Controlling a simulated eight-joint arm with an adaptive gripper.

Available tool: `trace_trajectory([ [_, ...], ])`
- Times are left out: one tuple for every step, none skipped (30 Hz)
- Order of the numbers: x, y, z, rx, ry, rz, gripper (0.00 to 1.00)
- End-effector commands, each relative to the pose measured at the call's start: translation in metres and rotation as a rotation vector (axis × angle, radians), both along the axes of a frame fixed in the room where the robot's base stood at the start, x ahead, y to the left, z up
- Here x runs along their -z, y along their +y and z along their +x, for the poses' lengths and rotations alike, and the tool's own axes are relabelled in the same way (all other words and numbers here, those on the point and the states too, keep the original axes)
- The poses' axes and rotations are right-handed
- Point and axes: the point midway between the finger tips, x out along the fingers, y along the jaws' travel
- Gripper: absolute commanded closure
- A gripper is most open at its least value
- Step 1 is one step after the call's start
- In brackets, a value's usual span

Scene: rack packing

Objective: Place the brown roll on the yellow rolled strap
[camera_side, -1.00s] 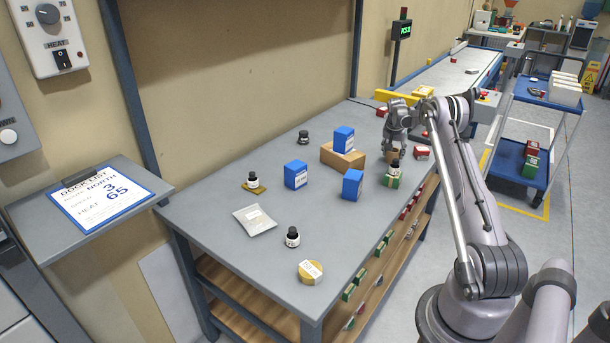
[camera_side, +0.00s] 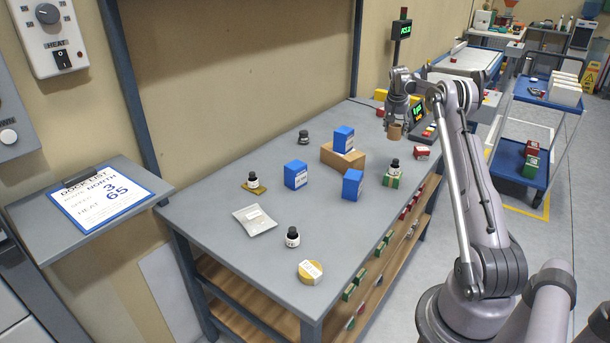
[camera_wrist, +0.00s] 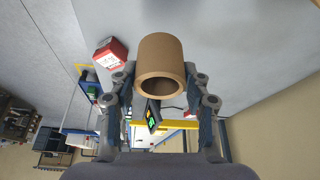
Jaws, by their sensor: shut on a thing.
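My gripper (camera_side: 397,117) is shut on the brown roll (camera_side: 395,131) and holds it above the far right part of the table. In the wrist view the roll (camera_wrist: 173,58) is a hollow brown tube between the two fingers of my gripper (camera_wrist: 160,84), its open end towards the camera. A round yellow thing with a white label (camera_side: 311,271), which looks like the yellow rolled strap, lies flat at the near end of the table, well apart from my gripper.
Blue boxes (camera_side: 296,174) stand around a brown block (camera_side: 334,156) mid-table. A dark bottle (camera_side: 394,167) stands on a green box, another (camera_side: 292,237) nearer. A silver pouch (camera_side: 254,220) lies left of the strap. A red box (camera_side: 421,153) sits by the right edge.

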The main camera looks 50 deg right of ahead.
Motion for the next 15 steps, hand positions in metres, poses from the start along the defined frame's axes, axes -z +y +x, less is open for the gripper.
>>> trace_trajectory([
  [-0.006, 0.01, 0.007, -0.009, 0.0, 0.001, 0.84],
  [-0.01, 0.016, 0.01, -0.012, 0.0, 0.002, 0.84],
  [-0.015, 0.026, 0.015, -0.018, 0.001, 0.003, 0.84],
  [-0.019, 0.035, 0.019, -0.025, 0.001, 0.004, 0.84],
  [-0.023, 0.045, 0.023, -0.029, 0.001, 0.005, 0.84],
  [-0.028, 0.059, 0.029, -0.037, 0.0, 0.006, 0.84],
  [-0.032, 0.07, 0.033, -0.043, 0.001, 0.007, 0.84],
  [-0.036, 0.081, 0.037, -0.049, 0.001, 0.008, 0.84],
  [-0.042, 0.096, 0.041, -0.056, 0.001, 0.009, 0.84],
  [-0.045, 0.107, 0.044, -0.062, 0.001, 0.009, 0.84],
  [-0.049, 0.119, 0.046, -0.067, 0.001, 0.01, 0.84],
  [-0.054, 0.134, 0.049, -0.076, 0.002, 0.01, 0.84],
  [-0.057, 0.145, 0.05, -0.081, 0.002, 0.011, 0.84],
  [-0.06, 0.157, 0.051, -0.085, 0.003, 0.012, 0.84],
  [-0.064, 0.172, 0.053, -0.094, 0.003, 0.013, 0.84],
])
